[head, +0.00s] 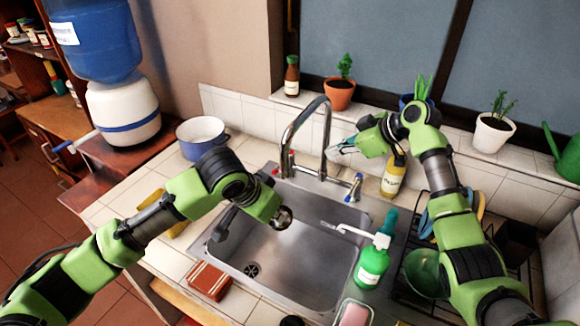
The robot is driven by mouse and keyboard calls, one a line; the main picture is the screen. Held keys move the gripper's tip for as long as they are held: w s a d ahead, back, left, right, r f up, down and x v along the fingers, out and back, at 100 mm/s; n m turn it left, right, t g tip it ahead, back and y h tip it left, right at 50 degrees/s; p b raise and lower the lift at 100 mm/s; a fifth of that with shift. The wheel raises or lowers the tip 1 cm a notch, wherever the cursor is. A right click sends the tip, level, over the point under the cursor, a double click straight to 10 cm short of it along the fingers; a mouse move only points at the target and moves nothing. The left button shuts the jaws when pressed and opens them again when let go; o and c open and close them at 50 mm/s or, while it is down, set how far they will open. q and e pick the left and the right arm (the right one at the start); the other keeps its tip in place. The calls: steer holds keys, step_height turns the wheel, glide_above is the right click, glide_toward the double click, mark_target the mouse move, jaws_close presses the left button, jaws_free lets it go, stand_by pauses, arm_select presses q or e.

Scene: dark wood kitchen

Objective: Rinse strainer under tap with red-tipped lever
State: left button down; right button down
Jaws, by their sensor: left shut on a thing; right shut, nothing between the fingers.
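The chrome tap (328,115) arches over the sink (318,258). Its red-tipped lever (276,171) is on the left of its base and a blue-tipped lever (357,181) on the right. No water stream shows. My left gripper (278,212) is over the sink, left of the spout, shut on what looks like the strainer. A small round metal part of the strainer (284,218) shows; most is hidden by my gripper. My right gripper (334,152) is shut and empty, close to the right side of the spout. I cannot tell if it touches.
A green soap bottle (372,262) stands at the sink's right edge. A yellow-labelled bottle (394,176) stands behind it. A red-brown sponge (209,281) lies front left. A dish rack (405,285) is at the right.

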steer(key=w+a+f, duration=0.4)
steer(key=a+f, duration=0.4)
steer(key=a, duration=0.3)
steer(key=shift+w+a+f+g+y, duration=0.3)
steer(key=shift+a+f+g+y, duration=0.05)
steer(key=shift+g+y, duration=0.05)
